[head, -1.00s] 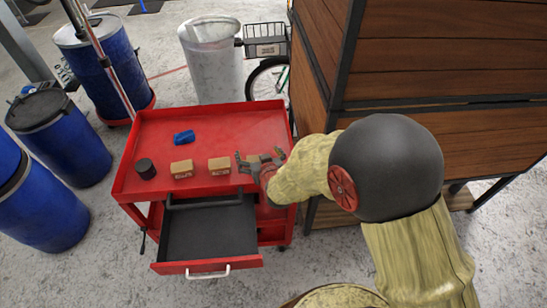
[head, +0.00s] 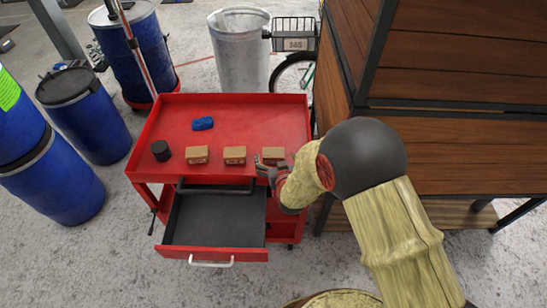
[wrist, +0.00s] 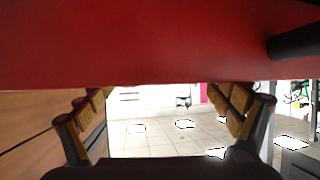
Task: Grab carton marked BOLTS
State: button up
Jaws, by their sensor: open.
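Three small brown cartons stand in a row near the front of the red cart top: a left carton (head: 197,155), a middle carton (head: 235,155) and a right carton (head: 273,154). Their labels are too small to read, so I cannot tell which is marked BOLTS. My gripper (head: 268,171) is at the cart's front edge, just in front of the right carton, with nothing held. In the wrist view my gripper (wrist: 165,120) has its fingers spread wide apart at left and right. No carton shows in that view.
The red cart top (head: 255,115) also holds a blue object (head: 202,123) and a dark cylinder (head: 160,150). An open drawer (head: 213,218) juts out in front. A wooden cabinet (head: 450,150) stands close on the right. Red cart surface (wrist: 140,45) fills the upper wrist view.

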aim_at(274, 152)
jog(key=b+x, duration=0.1)
jog(key=x, duration=0.4)
jog(key=shift+w+f+b, duration=0.1)
jog(key=shift+b, duration=0.2)
jog(key=shift+c, duration=0.3)
jog(key=c, duration=1.3)
jog(key=shift+c, duration=0.2)
